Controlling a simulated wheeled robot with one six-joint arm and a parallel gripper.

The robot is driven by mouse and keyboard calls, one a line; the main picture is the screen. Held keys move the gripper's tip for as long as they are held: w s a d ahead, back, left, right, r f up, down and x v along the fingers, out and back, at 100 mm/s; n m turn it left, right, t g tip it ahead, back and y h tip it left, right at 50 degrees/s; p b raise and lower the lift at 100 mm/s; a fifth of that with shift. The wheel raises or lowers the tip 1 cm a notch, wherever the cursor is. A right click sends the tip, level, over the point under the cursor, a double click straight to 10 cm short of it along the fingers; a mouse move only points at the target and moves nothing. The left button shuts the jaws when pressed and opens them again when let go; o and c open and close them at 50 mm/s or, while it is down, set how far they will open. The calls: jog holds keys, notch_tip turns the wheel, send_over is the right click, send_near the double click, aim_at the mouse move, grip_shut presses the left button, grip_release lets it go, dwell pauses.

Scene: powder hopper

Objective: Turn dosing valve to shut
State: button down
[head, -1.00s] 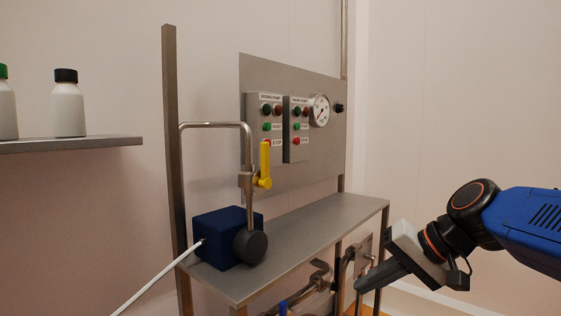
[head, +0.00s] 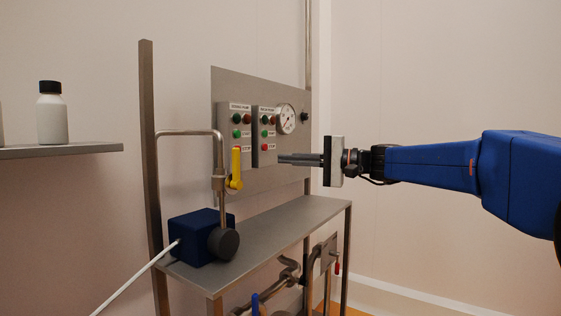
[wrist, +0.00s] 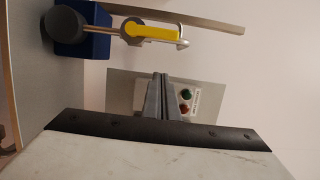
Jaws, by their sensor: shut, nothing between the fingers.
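The dosing valve has a yellow lever (head: 236,168) on a thin steel pipe (head: 221,200) that rises from a dark blue pump (head: 195,238). The lever points up, along the pipe. The yellow lever also shows in the wrist view (wrist: 153,31), above my gripper in the picture, with a clear gap between them. My gripper (head: 281,159) is shut and empty. In the head view it points left, to the right of the lever and in front of the panel. It shows in the wrist view too (wrist: 161,78), with both fingers together.
A steel panel (head: 290,170) with two button boxes (head: 235,133) and a round gauge (head: 287,119) stands behind. The steel bench (head: 270,228) has free room right of the pump. A white bottle (head: 52,115) stands on a shelf (head: 80,150) at left. Pipes run below the bench.

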aim_at(236, 169)
jog(key=a, duration=1)
jog(key=shift+w, duration=0.15)
jog(key=shift+a, duration=0.2)
